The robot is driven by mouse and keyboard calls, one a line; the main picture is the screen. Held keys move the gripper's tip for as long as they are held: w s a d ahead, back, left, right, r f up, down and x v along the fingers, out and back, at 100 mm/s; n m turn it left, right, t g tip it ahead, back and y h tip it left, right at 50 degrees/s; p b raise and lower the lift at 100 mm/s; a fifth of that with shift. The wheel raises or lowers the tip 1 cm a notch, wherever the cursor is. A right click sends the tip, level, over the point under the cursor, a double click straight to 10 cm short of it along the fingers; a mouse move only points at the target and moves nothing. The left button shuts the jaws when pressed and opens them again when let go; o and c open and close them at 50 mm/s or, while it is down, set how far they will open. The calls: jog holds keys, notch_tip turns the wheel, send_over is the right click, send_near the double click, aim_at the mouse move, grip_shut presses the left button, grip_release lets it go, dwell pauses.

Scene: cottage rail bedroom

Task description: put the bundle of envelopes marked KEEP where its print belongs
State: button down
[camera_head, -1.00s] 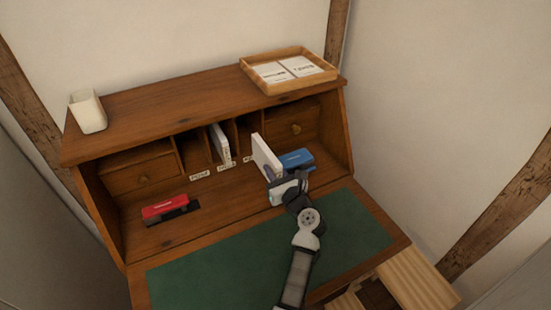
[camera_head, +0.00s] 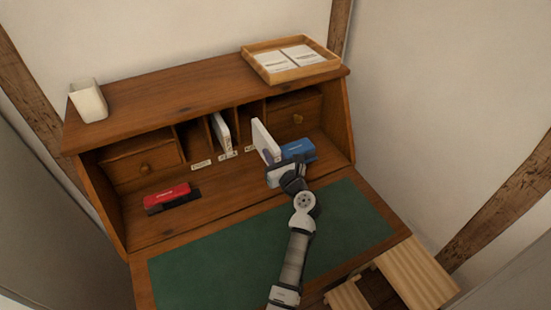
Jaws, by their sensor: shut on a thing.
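My gripper (camera_head: 280,167) is shut on a white upright bundle of envelopes (camera_head: 264,141). It holds the bundle just in front of the right-hand pigeonholes of the wooden desk (camera_head: 190,80). The print on the held bundle cannot be read from here. Another white bundle (camera_head: 221,133) stands upright in a middle pigeonhole. Small labels (camera_head: 201,164) run along the front edge below the pigeonholes. Their words are too small to read surely, and the right one is partly hidden by the held bundle.
A blue box-like thing (camera_head: 298,148) lies just right of the held bundle. A red and black thing (camera_head: 168,196) lies at the left. A wooden tray (camera_head: 322,68) with papers and a white cup (camera_head: 88,101) stand on top. The green writing surface (camera_head: 215,262) is clear except for my arm.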

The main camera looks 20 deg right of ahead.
aim_at(261, 138)
jog(key=shift+w+a, duration=0.15)
jog(key=shift+w, duration=4)
jog(key=w, duration=0.1)
jog(key=w+b, duration=0.1)
jog(key=w, duration=0.1)
jog(key=w+f, duration=0.1)
jog(key=w, duration=0.1)
jog(key=shift+w+a+b, duration=0.1)
jog(key=shift+w+b, duration=0.15)
jog(key=shift+b, duration=0.15)
jog(key=c, duration=1.2)
grip_release()
jog(key=shift+s, duration=0.1)
